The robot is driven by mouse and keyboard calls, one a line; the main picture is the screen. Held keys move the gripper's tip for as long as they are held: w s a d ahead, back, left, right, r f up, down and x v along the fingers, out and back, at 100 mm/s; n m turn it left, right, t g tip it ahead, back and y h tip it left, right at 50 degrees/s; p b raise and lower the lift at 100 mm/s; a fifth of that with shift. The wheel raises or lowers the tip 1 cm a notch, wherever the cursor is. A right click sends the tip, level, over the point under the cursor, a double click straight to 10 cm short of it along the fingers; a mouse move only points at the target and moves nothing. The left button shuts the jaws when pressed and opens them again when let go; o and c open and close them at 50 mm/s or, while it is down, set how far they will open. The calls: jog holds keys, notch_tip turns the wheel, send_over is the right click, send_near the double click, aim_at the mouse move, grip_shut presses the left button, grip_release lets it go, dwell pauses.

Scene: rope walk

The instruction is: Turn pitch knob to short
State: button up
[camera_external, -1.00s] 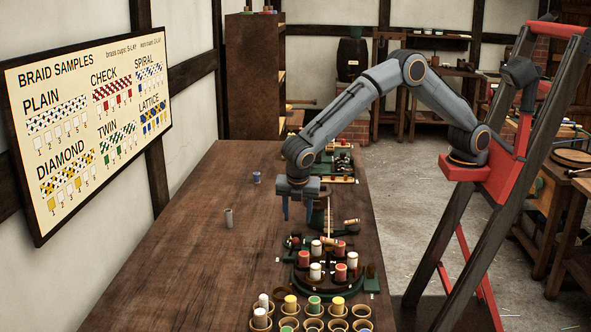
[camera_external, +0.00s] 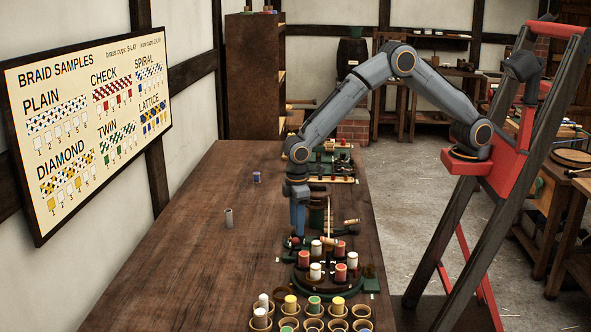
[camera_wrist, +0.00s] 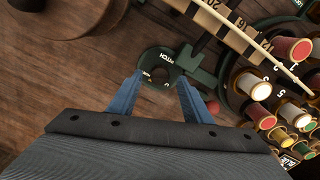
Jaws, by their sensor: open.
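In the wrist view, a green plate (camera_wrist: 151,57) marked PITCH carries a dark round part, apparently the pitch knob (camera_wrist: 160,74). My gripper (camera_wrist: 161,80) is open, with one blue finger on each side of that dark part and nothing seen held. Whether the fingers touch it I cannot tell.
Red and white bobbins (camera_external: 340,273) stand on the machine close to my gripper's right. A pale marked bar (camera_wrist: 225,25) lies beside the plate. Cups of bobbins (camera_external: 312,310) stand at the front. A grey cylinder (camera_external: 228,218) stands left on mostly clear wood.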

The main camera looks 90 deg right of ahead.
jog(key=shift+f, duration=1.15)
jog(key=c, duration=1.1)
jog(key=shift+o, duration=0.2)
jog(key=shift+m, duration=0.3)
jog(key=shift+m+b, duration=0.45)
jog(key=shift+m, duration=2.15)
